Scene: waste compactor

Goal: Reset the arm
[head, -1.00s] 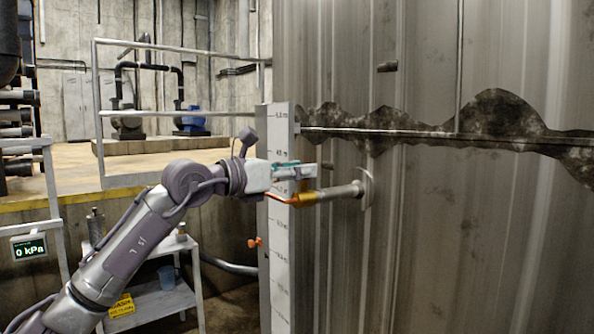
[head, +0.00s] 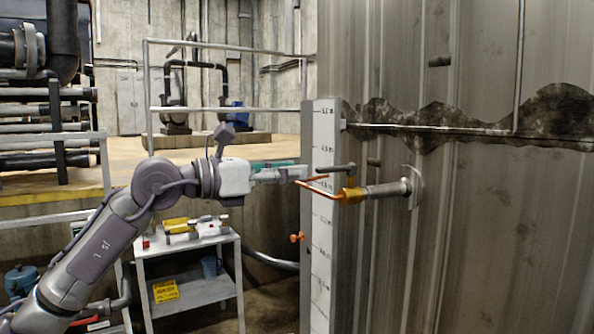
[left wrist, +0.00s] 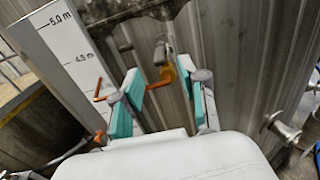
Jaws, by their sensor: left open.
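My left gripper (head: 302,172) is open, with grey fingers and teal pads. It points right, just left of a pipe stub (head: 385,190) on the corrugated metal wall. The stub carries a yellow valve body (head: 352,195) with an orange lever (head: 318,190) reaching left. In the left wrist view the open fingers (left wrist: 163,95) show with nothing held between them. The yellow valve body (left wrist: 184,66) appears beyond the gap. My right gripper is not in view.
A white level gauge board (head: 323,220) stands behind the gripper at the tank's edge (head: 450,240). A small cart (head: 190,290) with tools sits below the arm. Railings (head: 225,110) and a raised platform lie behind. An orange knob (head: 296,238) sits low beside the board.

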